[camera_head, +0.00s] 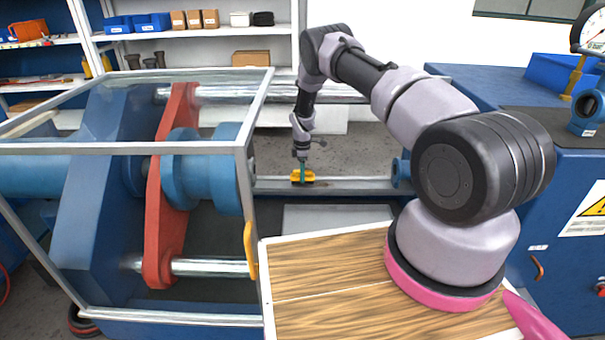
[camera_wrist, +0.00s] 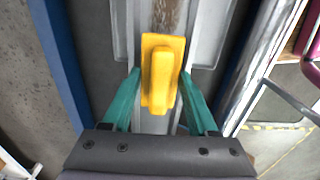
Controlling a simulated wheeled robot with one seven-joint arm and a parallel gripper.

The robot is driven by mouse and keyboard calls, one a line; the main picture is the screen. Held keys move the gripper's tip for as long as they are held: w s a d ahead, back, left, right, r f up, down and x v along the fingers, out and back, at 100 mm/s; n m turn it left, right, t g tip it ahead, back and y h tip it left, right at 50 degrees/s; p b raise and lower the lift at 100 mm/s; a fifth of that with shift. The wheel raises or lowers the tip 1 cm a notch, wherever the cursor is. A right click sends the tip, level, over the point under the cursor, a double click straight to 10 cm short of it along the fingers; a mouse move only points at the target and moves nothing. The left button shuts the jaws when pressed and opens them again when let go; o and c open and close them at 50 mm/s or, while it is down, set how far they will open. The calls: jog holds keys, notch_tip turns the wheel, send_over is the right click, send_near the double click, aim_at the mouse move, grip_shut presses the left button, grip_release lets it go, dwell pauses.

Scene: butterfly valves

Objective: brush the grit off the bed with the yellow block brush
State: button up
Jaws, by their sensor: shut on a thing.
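The yellow block brush (camera_wrist: 160,72) is between the green fingers of my gripper (camera_wrist: 160,88) in the wrist view. My gripper is shut on its raised grip. In the head view the yellow brush (camera_head: 303,176) is on or just above the grey metal bed (camera_head: 350,185), with my gripper (camera_head: 302,168) pointing down over it. I cannot tell whether the bristles touch the bed. A brownish strip of grit (camera_wrist: 170,14) shows on the bed ahead of the brush in the wrist view. The part of the bed under the brush is hidden.
A clear-walled guard frame (camera_head: 250,150) with a yellow handle (camera_head: 249,250) stands left of the brush, around a red link (camera_head: 168,200) and blue machine parts. A blue flange (camera_head: 401,172) sits at the bed's right end. A polished bar (camera_wrist: 262,60) runs alongside the bed.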

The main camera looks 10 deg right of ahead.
jog(key=shift+f, duration=0.65)
dwell(0.5)
jog(key=shift+s+d, duration=0.5)
jog(key=shift+d, duration=1.95)
jog(key=shift+s+d, duration=0.45)
jog(key=shift+d, duration=2.05)
jog(key=shift+s+d, duration=0.5)
jog(key=shift+d, duration=1.95)
jog(key=shift+w+a, duration=0.5)
jog(key=shift+a, duration=1.95)
jog(key=shift+w+a, duration=0.45)
jog(key=shift+a, duration=2)
jog(key=shift+w+a, duration=0.5)
jog(key=shift+a, duration=1.95)
jog(key=shift+s+d, duration=0.5)
jog(key=shift+d, duration=1.95)
jog(key=shift+s+d, duration=0.45)
jog(key=shift+d, duration=2)
jog(key=shift+s+d, duration=0.5)
jog(key=shift+d, duration=1.95)
